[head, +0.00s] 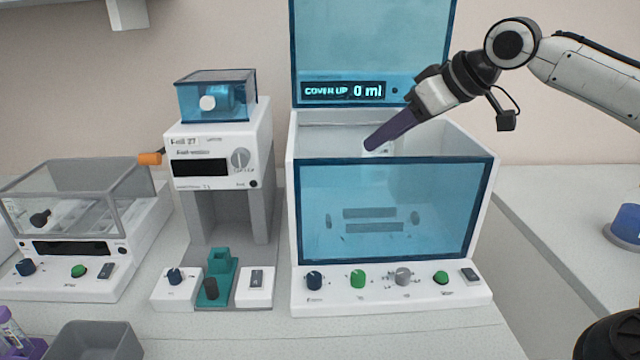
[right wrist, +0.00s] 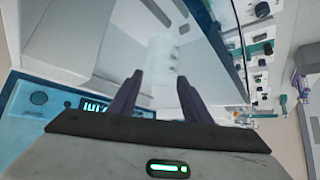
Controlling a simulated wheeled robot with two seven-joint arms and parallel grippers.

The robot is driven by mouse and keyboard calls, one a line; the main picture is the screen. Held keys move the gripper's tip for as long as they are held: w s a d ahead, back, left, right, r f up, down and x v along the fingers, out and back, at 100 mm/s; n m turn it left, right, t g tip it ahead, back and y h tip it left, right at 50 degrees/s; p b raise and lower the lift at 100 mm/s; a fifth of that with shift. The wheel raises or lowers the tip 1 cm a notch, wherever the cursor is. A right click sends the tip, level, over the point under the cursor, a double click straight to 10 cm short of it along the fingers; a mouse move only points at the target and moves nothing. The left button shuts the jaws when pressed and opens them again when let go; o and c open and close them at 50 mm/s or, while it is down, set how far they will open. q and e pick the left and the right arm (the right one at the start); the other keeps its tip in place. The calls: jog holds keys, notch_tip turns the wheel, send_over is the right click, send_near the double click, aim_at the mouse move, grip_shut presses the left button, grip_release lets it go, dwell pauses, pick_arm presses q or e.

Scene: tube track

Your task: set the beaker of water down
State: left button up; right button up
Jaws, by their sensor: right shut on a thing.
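My right gripper (head: 372,146) reaches in from the upper right, its dark fingers angled down into the open top of a white machine with a blue clear front (head: 395,210). In the right wrist view the two fingers (right wrist: 160,88) are shut on a pale, see-through beaker (right wrist: 162,58) standing out between them. In the head view only a small pale bit of the beaker (head: 378,150) shows at the fingertips. I cannot tell its water level or whether its base touches the machine's floor. My left gripper is not in view.
The machine's blue lid (head: 375,40) stands raised behind, with a display (head: 343,92) reading "COVER UP 0 ml". Its walls surround the fingers. A tall white device (head: 215,150) stands to the left, then a clear-covered box (head: 80,200). A grey bin (head: 95,340) is at the front left.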

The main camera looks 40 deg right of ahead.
jog(key=w+a+p, duration=0.1)
jog(key=w+p, duration=0.5)
jog(key=w, duration=0.9)
jog(key=shift+w+f, duration=0.2)
jog(key=shift+f, duration=2.85)
jog(key=shift+w+f, duration=0.15)
jog(key=shift+f, duration=2.85)
jog(key=o, duration=1)
jog(key=shift+o, duration=0.2)
